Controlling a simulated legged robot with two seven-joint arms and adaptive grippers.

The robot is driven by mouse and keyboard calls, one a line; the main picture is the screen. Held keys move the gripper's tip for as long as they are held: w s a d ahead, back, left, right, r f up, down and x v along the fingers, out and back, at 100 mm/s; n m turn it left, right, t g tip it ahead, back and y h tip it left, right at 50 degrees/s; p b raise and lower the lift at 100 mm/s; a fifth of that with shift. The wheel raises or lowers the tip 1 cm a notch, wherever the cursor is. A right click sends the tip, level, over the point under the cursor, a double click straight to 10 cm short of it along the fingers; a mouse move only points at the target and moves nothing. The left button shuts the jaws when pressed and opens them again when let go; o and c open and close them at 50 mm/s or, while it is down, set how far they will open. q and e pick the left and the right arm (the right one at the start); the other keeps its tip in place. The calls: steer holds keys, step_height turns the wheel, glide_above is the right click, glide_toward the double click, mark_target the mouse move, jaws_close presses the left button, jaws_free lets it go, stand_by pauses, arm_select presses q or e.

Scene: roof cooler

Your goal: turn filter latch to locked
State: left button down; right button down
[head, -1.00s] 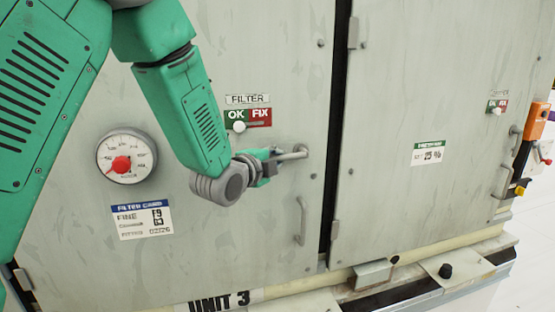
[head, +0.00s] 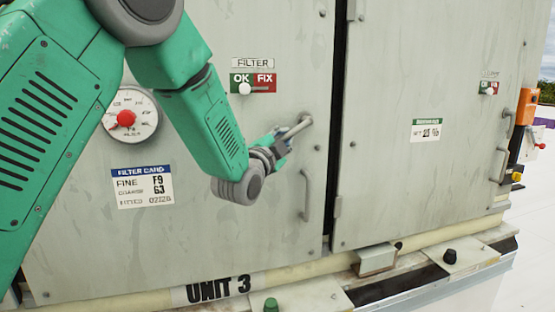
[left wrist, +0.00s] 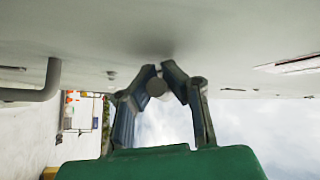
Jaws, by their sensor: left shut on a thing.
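The filter latch (head: 299,126) is a grey lever on the left door, right of and below the FILTER label (head: 252,63). It slants down to the left from its pivot. My left gripper (head: 280,139) is shut on the latch's free end. In the left wrist view the fingers (left wrist: 158,75) close around the round grey end of the latch (left wrist: 156,87). The OK/FIX plate (head: 253,83) has a white knob at its lower edge. My right gripper is in neither view.
A fixed door handle (head: 306,194) stands below the latch. A gauge with a red centre (head: 126,118) and a filter card (head: 143,186) are on the door at the left. A dark gap separates this door from the right door (head: 420,180).

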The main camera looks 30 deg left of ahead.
mark_target(299, 137)
arm_select(q)
steer(key=f+n+t+y+b, duration=0.1)
steer(key=b, duration=0.1)
steer(key=w+d+f+n+t+y+b, duration=0.1)
steer(key=n+b, duration=0.1)
steer(key=b, duration=0.1)
steer(key=n+b, duration=0.1)
steer(key=b, duration=0.2)
steer(key=shift+w+d+f+n+t+y, duration=0.2)
steer(key=shift+w+f+n+t+y, duration=0.05)
steer(key=shift+f+n+t+y, duration=0.15)
steer(key=shift+r+n+b, duration=0.1)
steer(key=shift+n+b, duration=0.3)
steer(key=shift+b, duration=0.05)
steer(key=shift+r, duration=0.1)
steer(key=shift+d+f, duration=0.1)
steer(key=shift+f, duration=0.1)
steer(key=c, duration=1.6)
jaws_free()
steer(key=shift+w+d, duration=0.1)
steer(key=shift+o, duration=0.3)
steer(key=shift+w+d, duration=0.1)
steer(key=shift+d, duration=0.15)
steer(key=shift+r, duration=0.1)
